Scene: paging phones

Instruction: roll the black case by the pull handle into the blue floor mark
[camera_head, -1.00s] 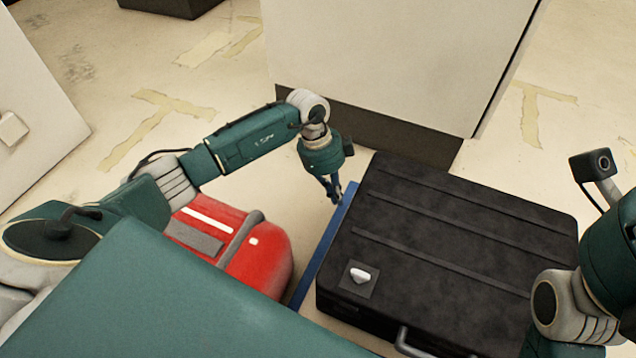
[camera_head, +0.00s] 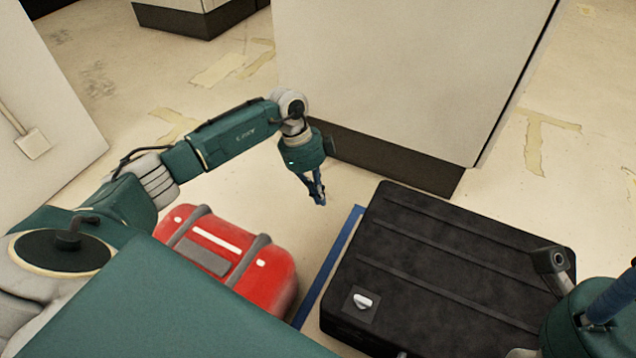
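The black case (camera_head: 440,262) lies flat on the floor at right centre, with ridges and a light latch on its top. A strip of the blue floor mark (camera_head: 330,262) shows along its left side; the case hides any further part. My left gripper (camera_head: 317,195) hangs above the floor near the strip's far end, apart from the case, with nothing visible in it. Its fingers look close together, but their gap is unclear. My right arm (camera_head: 588,318) covers the case's near right corner; its fingers cannot be made out clearly. The pull handle is not visible.
A red case (camera_head: 262,278) with grey straps lies left of the blue strip. A large pale cabinet (camera_head: 400,70) with a dark base stands behind the black case. Another pale panel (camera_head: 40,100) stands at far left. Taped floor at the right is clear.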

